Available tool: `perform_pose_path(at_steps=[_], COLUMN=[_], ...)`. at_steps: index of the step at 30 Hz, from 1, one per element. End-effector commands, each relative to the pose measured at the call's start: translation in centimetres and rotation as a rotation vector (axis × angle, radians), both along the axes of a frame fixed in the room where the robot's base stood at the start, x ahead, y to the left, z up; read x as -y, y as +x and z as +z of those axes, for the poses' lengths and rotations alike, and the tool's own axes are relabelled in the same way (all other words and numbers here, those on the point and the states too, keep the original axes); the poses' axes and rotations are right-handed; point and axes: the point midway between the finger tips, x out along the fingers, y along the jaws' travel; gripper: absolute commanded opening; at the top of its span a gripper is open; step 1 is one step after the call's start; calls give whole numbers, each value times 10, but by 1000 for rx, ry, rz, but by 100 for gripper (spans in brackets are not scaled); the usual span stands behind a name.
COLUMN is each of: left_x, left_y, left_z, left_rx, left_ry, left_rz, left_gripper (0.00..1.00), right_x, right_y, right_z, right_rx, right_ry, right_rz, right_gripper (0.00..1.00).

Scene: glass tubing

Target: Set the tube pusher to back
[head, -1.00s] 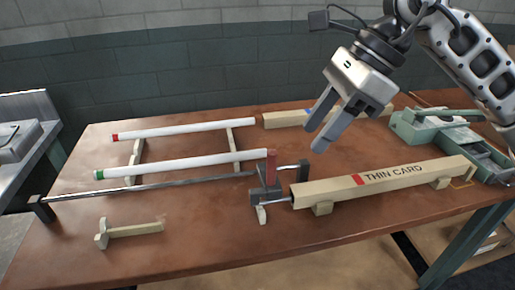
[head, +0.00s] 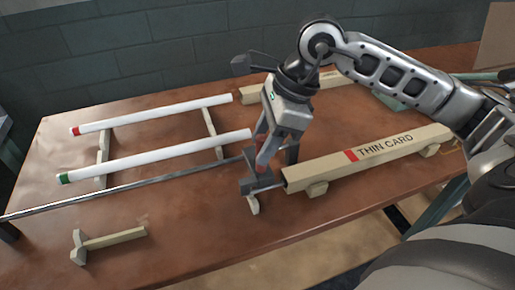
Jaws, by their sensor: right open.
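What looks like the tube pusher is a dark carriage (head: 257,184) with an upright red-marked handle. It sits at the right end of a metal rail (head: 130,182), by the open end of the beam marked THIN CARD. My right gripper (head: 276,156) is open and points down over the carriage. Its fingers are around or just beside the handle and partly hide it; contact cannot be told. My left gripper is out of view.
Two white tubes, one red-ended (head: 155,115) and one green-ended (head: 155,157), lie on wooden supports. The THIN CARD beam (head: 370,155) lies right of the carriage. A wooden T-shaped piece (head: 112,240) lies at front left. The front middle of the table (head: 190,245) is bare.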

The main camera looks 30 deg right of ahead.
Motion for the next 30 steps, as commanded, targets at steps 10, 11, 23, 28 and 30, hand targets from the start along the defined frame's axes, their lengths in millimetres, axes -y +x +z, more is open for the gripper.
perform_pose_path(at_steps=[10,11,23,28,30], left_x=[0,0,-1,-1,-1], left_y=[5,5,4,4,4], left_z=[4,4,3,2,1], left_rx=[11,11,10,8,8], left_ry=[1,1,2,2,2], left_rz=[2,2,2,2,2], left_gripper=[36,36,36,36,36], right_x=[-10,-10,-10,-11,-12], right_y=[5,5,5,6,9], right_z=[-27,-27,-27,-27,-28], right_rx=[0,0,0,0,0], right_ry=[0,0,0,0,1], right_rz=[-1,-1,-1,-3,-9], right_gripper=[41,41,0,0,0])
